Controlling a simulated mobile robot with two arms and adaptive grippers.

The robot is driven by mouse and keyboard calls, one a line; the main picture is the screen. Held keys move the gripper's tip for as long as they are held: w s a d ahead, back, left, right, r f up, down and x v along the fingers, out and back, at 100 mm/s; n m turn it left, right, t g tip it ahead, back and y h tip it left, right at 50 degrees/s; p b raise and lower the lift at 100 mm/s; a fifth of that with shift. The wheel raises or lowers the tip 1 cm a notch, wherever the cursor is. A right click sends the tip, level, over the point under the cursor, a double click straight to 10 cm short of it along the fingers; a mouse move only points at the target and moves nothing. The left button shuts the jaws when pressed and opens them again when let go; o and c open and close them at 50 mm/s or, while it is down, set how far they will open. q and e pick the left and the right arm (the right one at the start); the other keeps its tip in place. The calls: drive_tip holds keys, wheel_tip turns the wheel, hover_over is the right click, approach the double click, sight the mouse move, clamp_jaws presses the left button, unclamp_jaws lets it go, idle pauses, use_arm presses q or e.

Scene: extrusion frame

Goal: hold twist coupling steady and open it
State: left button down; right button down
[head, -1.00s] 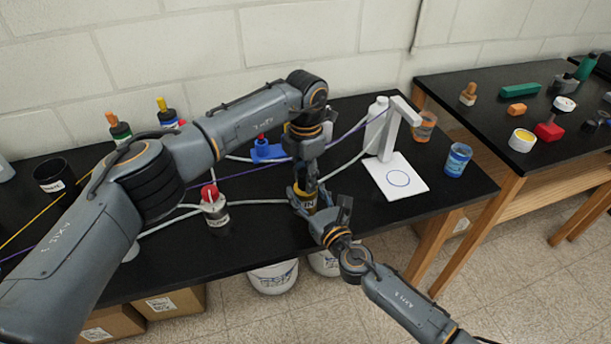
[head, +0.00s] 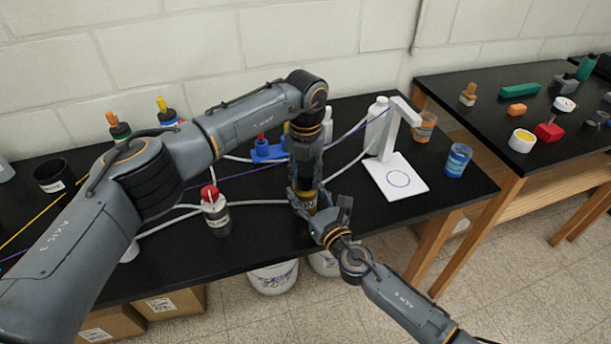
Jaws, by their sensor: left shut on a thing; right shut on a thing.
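The twist coupling (head: 308,201) is a small dark body with a yellow band, near the front edge of the black table in the middle of the head view. My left gripper (head: 305,194) points down from above and is shut on the coupling. My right gripper (head: 324,218) comes in from the lower right and is shut on the coupling's lower part. The fingers hide most of the coupling. A grey hose runs from its left side, and another grey hose leads away toward the upper right.
A blue holder (head: 266,152) is behind. A white stand (head: 405,180) with a circle-marked base and a blue-labelled jar (head: 458,160) are to the right. The table's front edge (head: 200,267) is close.

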sight(306, 172)
use_arm(q)
drive_tip(key=shift+r, duration=0.2)
drive_tip(key=shift+r, duration=0.9)
drive_tip(key=shift+r, duration=2)
use_arm(e)
drive_tip(key=shift+c, duration=2.3)
unclamp_jaws()
